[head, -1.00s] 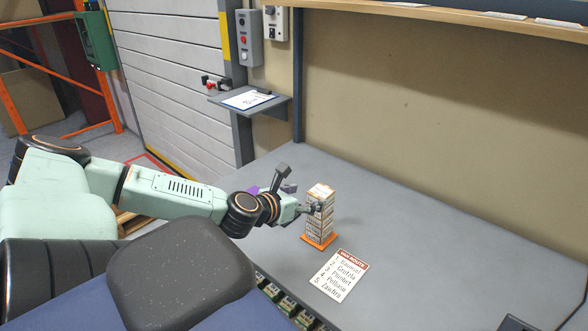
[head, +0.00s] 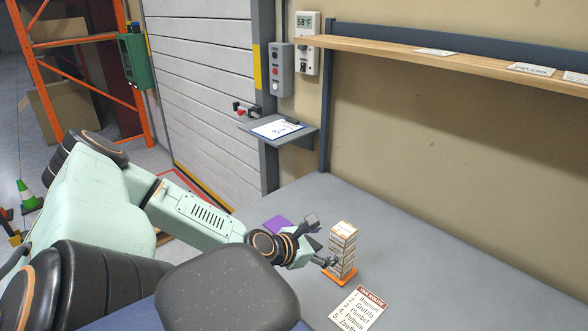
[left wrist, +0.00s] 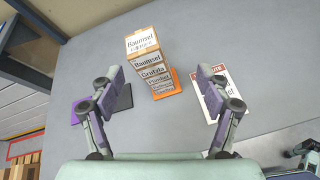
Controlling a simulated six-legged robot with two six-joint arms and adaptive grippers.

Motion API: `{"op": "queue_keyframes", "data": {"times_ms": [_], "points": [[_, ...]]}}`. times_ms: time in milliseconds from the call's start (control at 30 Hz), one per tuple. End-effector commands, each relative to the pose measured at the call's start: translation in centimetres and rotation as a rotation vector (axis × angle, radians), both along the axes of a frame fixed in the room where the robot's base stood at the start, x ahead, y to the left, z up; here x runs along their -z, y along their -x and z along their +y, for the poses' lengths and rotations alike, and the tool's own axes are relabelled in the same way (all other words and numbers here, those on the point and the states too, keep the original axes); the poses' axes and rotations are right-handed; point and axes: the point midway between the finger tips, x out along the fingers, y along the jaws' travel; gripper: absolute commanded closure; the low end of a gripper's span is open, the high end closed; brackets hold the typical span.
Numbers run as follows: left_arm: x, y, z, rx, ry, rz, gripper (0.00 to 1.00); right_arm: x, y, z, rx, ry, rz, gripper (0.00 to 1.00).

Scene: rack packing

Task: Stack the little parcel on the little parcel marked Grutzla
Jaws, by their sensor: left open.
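A narrow stack of little parcels stands on an orange base (head: 344,280) on the grey table. In the left wrist view the top parcel (left wrist: 147,60) has a front label reading Baumsel. It rests directly on the parcel marked Grutzla (left wrist: 153,72), with several labelled parcels below. The stack looks upright. My left gripper (head: 321,241) is open and empty. It is beside the stack in the head view; in the left wrist view its fingers (left wrist: 162,78) are spread wide, with the stack beyond and between them.
A list sheet with a red heading (head: 361,308) lies in front of the stack. A purple flat piece (head: 277,223) lies behind my left arm. A wooden shelf (head: 410,54) runs above the table. The table right of the stack is clear.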

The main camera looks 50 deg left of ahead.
Motion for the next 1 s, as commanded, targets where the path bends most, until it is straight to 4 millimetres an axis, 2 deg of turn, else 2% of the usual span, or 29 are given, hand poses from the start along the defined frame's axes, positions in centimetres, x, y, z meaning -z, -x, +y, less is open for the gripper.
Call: {"op": "queue_keyframes", "data": {"times_ms": [267,467,733,1000], "points": [[2.0,1.8,-6.7,0.484,-0.481,0.203,0.23,0.0,0.0,0.0,0.0,0.0,0.0,0.6],[4.6,5.2,-11.6,0.875,-0.787,0.313,0.23,0.0,0.0,0.0,0.0,0.0,0.0,0.6],[8.3,12.5,-17.1,1.473,-1.14,0.392,0.23,0.0,0.0,0.0,0.0,0.0,0.0,0.6],[10.8,21.6,-20.0,2.113,-1.398,0.352,0.23,0.0,0.0,0.0,0.0,0.0,0.0,0.6]]}}
